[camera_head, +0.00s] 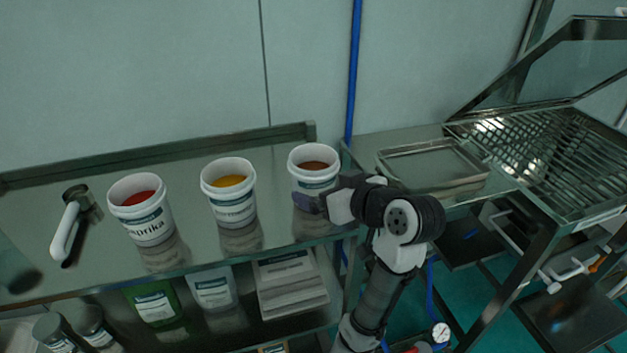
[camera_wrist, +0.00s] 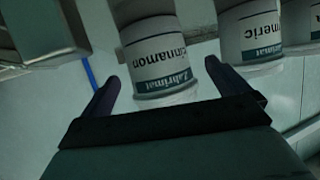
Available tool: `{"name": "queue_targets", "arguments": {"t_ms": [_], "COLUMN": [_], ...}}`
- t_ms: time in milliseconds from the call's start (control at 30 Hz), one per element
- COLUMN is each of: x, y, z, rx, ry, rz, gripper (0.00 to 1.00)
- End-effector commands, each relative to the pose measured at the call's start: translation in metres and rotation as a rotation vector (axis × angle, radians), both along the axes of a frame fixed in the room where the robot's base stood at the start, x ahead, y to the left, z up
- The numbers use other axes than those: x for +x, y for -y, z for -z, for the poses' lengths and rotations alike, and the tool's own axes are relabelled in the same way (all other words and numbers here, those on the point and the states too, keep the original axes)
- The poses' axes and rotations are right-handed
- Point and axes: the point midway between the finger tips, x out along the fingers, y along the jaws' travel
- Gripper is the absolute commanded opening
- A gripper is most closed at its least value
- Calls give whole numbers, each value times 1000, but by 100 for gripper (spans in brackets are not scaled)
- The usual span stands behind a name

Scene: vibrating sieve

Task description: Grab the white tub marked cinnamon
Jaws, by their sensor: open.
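The white tub marked cinnamon (camera_head: 314,172) stands on the metal shelf at its right end, open at the top with brown powder inside. In the wrist view the cinnamon tub (camera_wrist: 158,55) appears upside down, its label facing the camera. My gripper (camera_wrist: 160,85) is open, with one dark finger on each side of the tub's lower part in the picture. I cannot tell whether the fingers touch it. In the head view my gripper (camera_head: 318,200) reaches the tub from the right, and its fingers partly hide the tub's lower front.
A turmeric tub (camera_head: 232,208) with yellow powder and a paprika tub (camera_head: 146,222) with red powder stand to the left on the shelf (camera_head: 80,175). A scoop (camera_head: 68,225) lies at far left. A metal tray (camera_head: 430,165) and a sieve (camera_head: 550,150) are on the right.

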Motion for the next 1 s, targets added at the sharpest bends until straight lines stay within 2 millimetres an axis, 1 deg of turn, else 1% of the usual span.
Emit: {"name": "queue_targets", "arguments": {"t_ms": [200, 300, 567, 667, 933, 967, 1000], "x": [26, 33, 35, 35, 35, 35, 35], "y": [-16, -20, -21, -21, -21, -21, -21], "z": [13, 17, 19, 19, 18, 18, 18], "rx": [1, 1, 0, 0, 1, 1, 1], "ry": [-4, -3, 0, 0, -1, -1, 2], "rz": [-4, -2, 0, -1, -1, -1, 0], "gripper": [100, 100, 100, 88, 53, 50, 49]}}
